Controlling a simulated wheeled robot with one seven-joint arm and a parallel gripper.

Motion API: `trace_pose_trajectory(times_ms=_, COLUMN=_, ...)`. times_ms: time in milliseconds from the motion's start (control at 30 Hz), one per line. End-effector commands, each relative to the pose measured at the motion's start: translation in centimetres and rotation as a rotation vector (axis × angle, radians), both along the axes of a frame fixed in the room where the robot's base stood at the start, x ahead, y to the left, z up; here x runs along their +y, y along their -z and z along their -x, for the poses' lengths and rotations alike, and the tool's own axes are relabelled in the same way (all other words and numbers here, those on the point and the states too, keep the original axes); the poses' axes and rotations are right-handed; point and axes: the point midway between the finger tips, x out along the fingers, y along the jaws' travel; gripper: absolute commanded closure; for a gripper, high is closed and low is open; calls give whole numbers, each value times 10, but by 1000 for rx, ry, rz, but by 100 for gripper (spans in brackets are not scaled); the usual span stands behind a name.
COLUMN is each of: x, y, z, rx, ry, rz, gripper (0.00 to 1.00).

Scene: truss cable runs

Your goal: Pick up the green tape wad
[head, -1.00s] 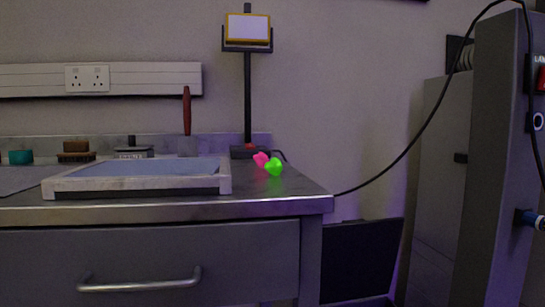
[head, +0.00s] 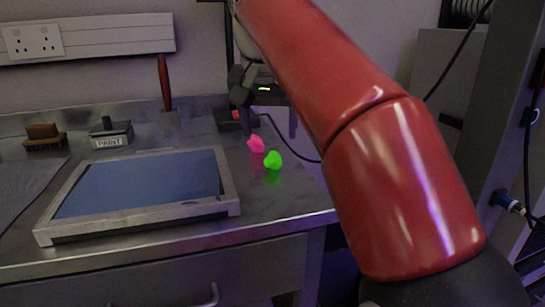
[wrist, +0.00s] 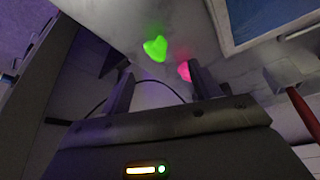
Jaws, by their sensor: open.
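The green tape wad (head: 273,160) lies on the metal bench top near its right end, a small bright lump. It also shows in the wrist view (wrist: 155,48), beyond and between the two fingers. A pink wad (head: 256,144) lies just behind it and to the left; in the wrist view the pink wad (wrist: 184,70) is close to the right finger. My gripper (wrist: 161,84) is open with nothing between its fingers. In the head view my gripper (head: 246,110) hangs over the back of the bench, behind the wads and apart from the green one.
A framed blue screen (head: 140,190) lies left of the wads. A paint-labelled box (head: 111,134), a brush (head: 44,136) and a red-handled tool (head: 164,85) stand farther back. A black cable (head: 300,153) runs right of the wads.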

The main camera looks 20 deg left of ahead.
Motion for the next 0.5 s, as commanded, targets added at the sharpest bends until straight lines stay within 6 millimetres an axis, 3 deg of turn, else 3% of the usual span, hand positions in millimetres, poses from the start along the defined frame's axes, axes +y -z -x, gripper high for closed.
trace_pose_trajectory(times_ms=267, x=1, y=23, z=-8, rx=0, ry=0, rz=1, gripper=38)
trace_pose_trajectory(times_ms=500, x=0, y=57, z=-19, rx=2, ry=0, rz=1, gripper=38)
